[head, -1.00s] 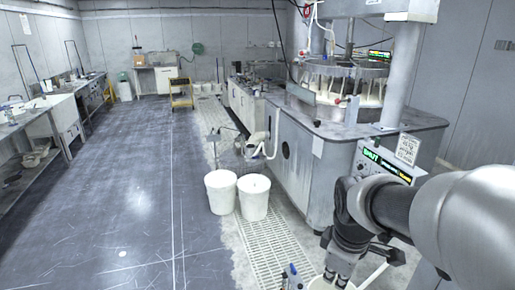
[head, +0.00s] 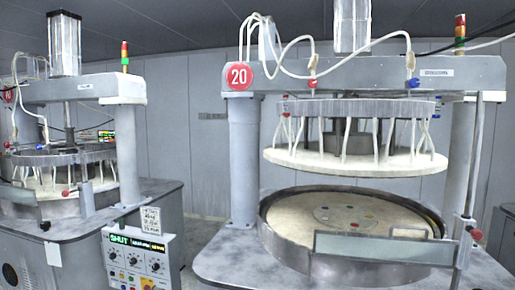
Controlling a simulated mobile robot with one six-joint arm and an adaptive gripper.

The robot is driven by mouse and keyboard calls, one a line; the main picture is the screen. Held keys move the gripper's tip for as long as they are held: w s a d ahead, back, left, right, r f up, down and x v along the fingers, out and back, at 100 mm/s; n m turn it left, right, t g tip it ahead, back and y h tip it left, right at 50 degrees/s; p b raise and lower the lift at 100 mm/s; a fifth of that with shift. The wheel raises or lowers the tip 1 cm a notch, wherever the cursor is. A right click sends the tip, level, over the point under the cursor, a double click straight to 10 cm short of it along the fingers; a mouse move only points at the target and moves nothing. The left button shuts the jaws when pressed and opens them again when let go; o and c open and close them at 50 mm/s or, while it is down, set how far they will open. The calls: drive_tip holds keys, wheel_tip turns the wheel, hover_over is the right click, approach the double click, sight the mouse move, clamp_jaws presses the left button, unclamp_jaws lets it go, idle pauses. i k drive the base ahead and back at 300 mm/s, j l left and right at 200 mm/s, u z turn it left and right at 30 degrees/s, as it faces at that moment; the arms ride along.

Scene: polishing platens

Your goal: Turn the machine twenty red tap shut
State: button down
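Machine twenty stands in the right half of the head view, marked by a round red sign "20" (head: 239,76) on its left column. A small red tap (head: 313,84) sits under a white hose at the crossbeam's lower edge, above the raised upper plate (head: 350,160). A blue tap (head: 412,83) hangs likewise further right. The red tap is too small to tell whether its handle is open or shut. My gripper is not in this view.
The round lower platen (head: 335,222) holds several coloured pieces behind a clear front guard (head: 384,247). A red knob (head: 476,234) is at its right. A second machine stands at left, with a control panel (head: 139,257) reading "SHUT" between the two.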

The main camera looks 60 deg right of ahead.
sight(312, 83)
drive_tip(key=z, duration=2.55)
drive_tip(key=i+l+z, duration=0.15)
drive_tip(key=l+z, duration=0.15)
drive_tip(key=i+l+z, duration=0.3)
drive_tip(key=l, duration=0.15)
drive_tip(key=i+l+u, duration=0.3)
drive_tip(key=i+l, duration=0.15)
drive_tip(key=i, duration=0.2)
